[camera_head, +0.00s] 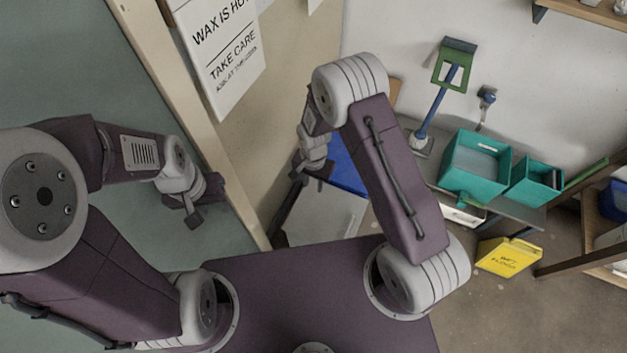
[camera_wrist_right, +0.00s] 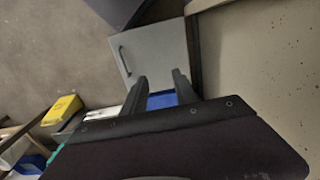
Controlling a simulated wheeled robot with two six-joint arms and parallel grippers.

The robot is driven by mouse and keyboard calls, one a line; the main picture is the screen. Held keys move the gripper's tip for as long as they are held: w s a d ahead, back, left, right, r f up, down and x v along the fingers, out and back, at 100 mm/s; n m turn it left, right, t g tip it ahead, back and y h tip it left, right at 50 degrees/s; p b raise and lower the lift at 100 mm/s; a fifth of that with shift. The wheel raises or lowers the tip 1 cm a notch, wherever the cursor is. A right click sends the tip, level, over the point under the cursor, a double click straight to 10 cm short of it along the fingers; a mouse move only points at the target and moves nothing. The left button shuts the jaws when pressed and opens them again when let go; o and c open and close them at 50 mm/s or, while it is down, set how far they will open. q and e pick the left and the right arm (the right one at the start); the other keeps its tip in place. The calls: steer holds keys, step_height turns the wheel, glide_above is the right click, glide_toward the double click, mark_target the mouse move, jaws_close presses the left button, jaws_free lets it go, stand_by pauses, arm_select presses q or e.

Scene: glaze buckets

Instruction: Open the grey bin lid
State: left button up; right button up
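A flat light-grey panel with a dark bar handle, which looks like the grey bin lid (camera_wrist_right: 158,52), lies beyond my right gripper in the right wrist view. In the head view the grey lid (camera_head: 322,218) is partly hidden by my right arm and body. My right gripper (camera_wrist_right: 160,82) has its two dark fingers apart with nothing between them. In the head view the right gripper (camera_head: 312,170) is above the far part of the lid. My left gripper (camera_head: 190,208) hangs at the left, well away from the lid; its finger gap is unclear.
A blue surface (camera_head: 346,168) lies beside the lid. Teal buckets (camera_head: 474,163) stand on a bench to the right, with a yellow container (camera_head: 508,256) below. A wall with a paper sign (camera_head: 222,50) and a door frame stand at the left. Open floor shows at lower right.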

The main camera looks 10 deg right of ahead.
step_height(320, 180, down, 8)
steer(key=shift+w+d, duration=0.15)
steer(key=shift+w, duration=0.3)
jaws_close()
stand_by(1.4)
jaws_free()
